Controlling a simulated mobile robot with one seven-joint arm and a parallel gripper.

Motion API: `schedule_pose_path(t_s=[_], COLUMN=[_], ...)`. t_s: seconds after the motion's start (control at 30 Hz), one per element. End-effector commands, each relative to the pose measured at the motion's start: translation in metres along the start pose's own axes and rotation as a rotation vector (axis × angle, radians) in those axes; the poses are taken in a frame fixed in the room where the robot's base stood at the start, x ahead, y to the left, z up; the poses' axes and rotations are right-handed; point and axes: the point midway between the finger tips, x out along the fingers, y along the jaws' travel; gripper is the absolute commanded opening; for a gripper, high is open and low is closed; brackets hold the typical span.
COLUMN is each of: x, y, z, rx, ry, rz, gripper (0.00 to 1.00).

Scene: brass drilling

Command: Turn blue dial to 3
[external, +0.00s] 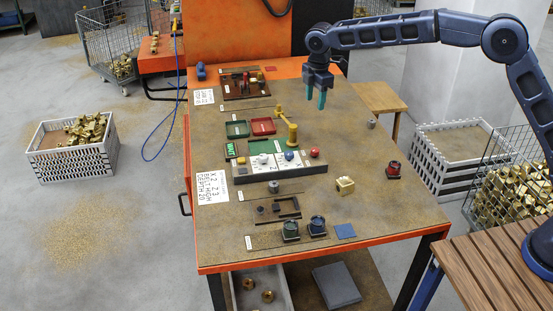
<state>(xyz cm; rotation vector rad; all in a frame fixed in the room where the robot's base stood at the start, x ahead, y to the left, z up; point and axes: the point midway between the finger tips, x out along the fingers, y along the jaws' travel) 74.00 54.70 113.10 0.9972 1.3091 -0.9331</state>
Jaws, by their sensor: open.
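A dark round knob with a blue top (317,223) sits near the front edge of the table; it looks like the blue dial, but its numbers are too small to read. A similar dark green knob (290,228) stands just left of it. A blue ball (289,155) also shows on a grey block with white marked panels, between a white ball (262,159) and a red ball (315,153). My gripper (316,99) is open and empty, pointing down with teal fingers above the back right of the table, well away from these knobs.
The brown table (350,205) also carries a red knob (393,168), a brass block (345,185), a yellow post with an arm (292,135), small trays (262,126) and a blue square (345,231). Free room lies on the right side. Crates of brass parts (72,150) stand around.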

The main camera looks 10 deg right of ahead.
Motion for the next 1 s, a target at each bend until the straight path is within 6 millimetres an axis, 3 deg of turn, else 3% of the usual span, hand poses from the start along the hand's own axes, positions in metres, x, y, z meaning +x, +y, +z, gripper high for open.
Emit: schedule_pose_path(t_s=[0.03, 0.1, 0.33, 0.63, 1.0], x=[0.016, 0.033, 0.070, 0.091, 0.152], y=[0.002, 0.004, 0.005, 0.004, 0.000], z=[-0.020, -0.041, -0.085, -0.093, -0.093], rx=[-0.037, -0.084, -0.184, -0.205, -0.204], ry=[0.001, 0.003, 0.009, 0.009, 0.009], rz=[-0.012, -0.023, -0.046, -0.053, -0.052], gripper=[0.51, 0.51, 0.51, 0.51, 0.51])
